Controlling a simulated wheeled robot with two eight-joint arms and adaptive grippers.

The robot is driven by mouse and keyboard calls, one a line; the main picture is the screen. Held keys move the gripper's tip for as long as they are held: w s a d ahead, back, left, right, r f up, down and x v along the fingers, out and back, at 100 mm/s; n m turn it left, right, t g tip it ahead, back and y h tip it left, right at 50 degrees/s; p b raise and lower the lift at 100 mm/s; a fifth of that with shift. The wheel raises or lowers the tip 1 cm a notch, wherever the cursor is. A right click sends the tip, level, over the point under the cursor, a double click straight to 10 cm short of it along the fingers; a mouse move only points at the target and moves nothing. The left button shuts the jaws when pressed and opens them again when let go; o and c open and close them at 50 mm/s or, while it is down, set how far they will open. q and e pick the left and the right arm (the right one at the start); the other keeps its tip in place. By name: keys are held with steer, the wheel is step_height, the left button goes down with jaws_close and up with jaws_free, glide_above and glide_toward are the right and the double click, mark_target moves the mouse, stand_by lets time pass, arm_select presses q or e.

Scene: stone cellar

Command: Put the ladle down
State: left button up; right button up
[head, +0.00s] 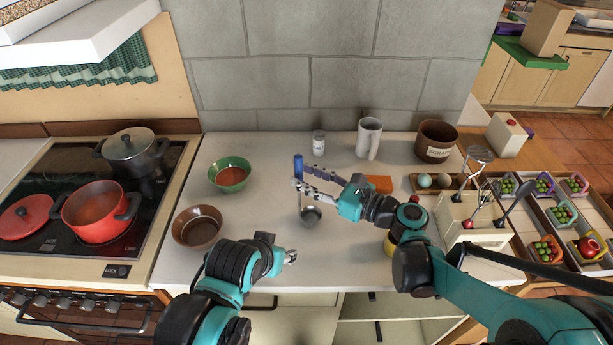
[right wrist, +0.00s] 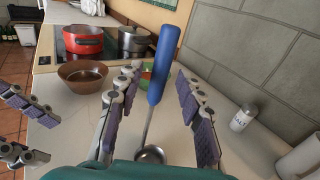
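The ladle has a blue handle (head: 298,166) and a metal bowl (head: 311,216), over the middle of the counter. The right wrist view shows the blue handle (right wrist: 164,64) rising steeply above the bowl (right wrist: 150,155). My right gripper (head: 299,177) is open, its fingers on either side of the ladle. In the right wrist view (right wrist: 155,115) there are gaps between both fingers and the handle. I cannot tell whether the ladle's bowl touches the counter. My left gripper (head: 292,257) is near the counter's front, empty; its fingers look apart in the right wrist view (right wrist: 24,130).
A green bowl (head: 229,186) and brown bowl (head: 181,239) stand left, beside the stove with a red pot (head: 97,222). A salt shaker (head: 318,142), white cup (head: 369,151) and brown pot (head: 436,152) stand behind. A utensil holder (head: 454,228) is right. Counter around the ladle is clear.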

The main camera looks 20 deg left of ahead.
arm_select(q)
step_height(320, 180, up, 3)
steer(key=shift+f+p, duration=0.2)
steer(key=shift+p, duration=1)
arm_select(e)
steer(key=s+d+f+n+h, duration=0.2)
steer(key=s+d+n+h, duration=0.3)
steer(key=d, duration=0.6)
steer(key=s+d+f+n+t+h, duration=0.1)
steer(key=s+d+f+n+h, duration=0.1)
steer(key=s+d+n+h, duration=0.3)
steer(key=s+d+f+n+h, duration=0.3)
steer(key=s+d+n+h, duration=0.2)
steer(key=d+n, duration=0.6)
steer(key=d+h, duration=0.1)
steer(key=d, duration=0.4)
steer(key=shift+d+n+t+h, duration=0.3)
steer(key=shift+d+n+t, duration=0.1)
arm_select(q)
steer(key=shift+c, duration=0.2)
